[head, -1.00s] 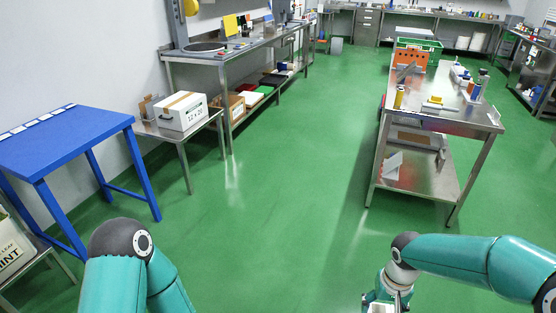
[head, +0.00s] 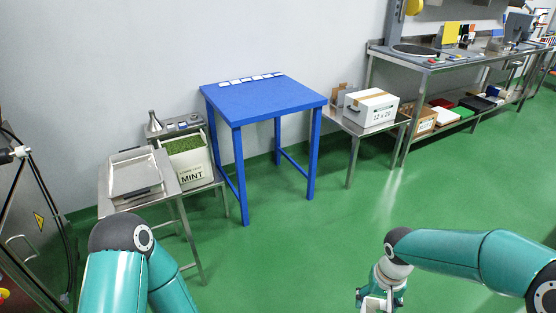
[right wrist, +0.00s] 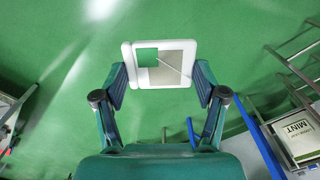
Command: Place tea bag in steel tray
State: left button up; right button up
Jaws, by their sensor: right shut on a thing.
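The steel tray (head: 136,177) is in the head view at the left, on a small steel table, and looks empty. My right gripper (head: 380,301) is low at the right in the head view, above the green floor and well away from the tray. In the right wrist view its two fingers are shut on the tea bag (right wrist: 174,76), a flat, white-edged piece with a green square and a pale grey area.
A white MINT bin (head: 190,166) with green leaf stands just right of the tray. A blue table (head: 262,100) with several white cards stands centre. A white carton (head: 371,107) sits on a steel table to its right. Green floor (head: 300,245) is open in front.

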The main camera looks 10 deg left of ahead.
aim_at(138, 185)
jog(key=z, duration=0.3)
jog(key=i, duration=0.2)
jog(key=u, duration=1.55)
